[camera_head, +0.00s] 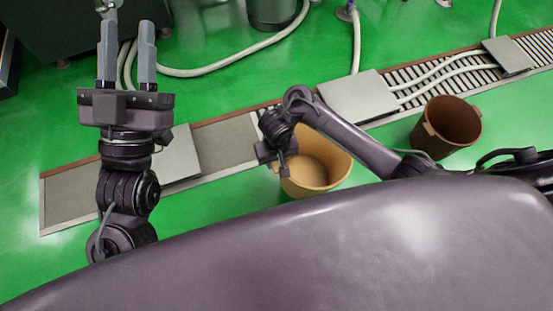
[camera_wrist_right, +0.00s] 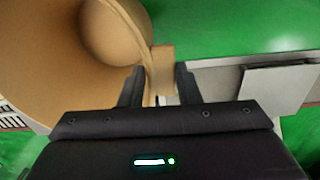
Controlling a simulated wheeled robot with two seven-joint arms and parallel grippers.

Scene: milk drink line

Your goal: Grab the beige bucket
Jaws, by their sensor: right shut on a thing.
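The beige bucket (camera_head: 318,162) stands below my right forearm in the head view, with part of its rim hidden by the arm. My right gripper (camera_head: 282,166) is at the bucket's left rim. In the right wrist view the bucket (camera_wrist_right: 50,50) fills the upper left, and my right gripper (camera_wrist_right: 160,88) is shut on its rim by the handle tab, one finger inside and one outside. My left gripper (camera_head: 127,55) points up the picture at the left, with its two fingers apart and nothing between them.
A brown bucket (camera_head: 452,122) stands to the right. A floor drain channel with a slatted grate (camera_head: 430,82) and metal plates (camera_head: 357,97) runs behind the beige bucket. White hoses (camera_head: 230,70) and machines lie at the back. Green floor (camera_head: 230,195) is clear at the front left.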

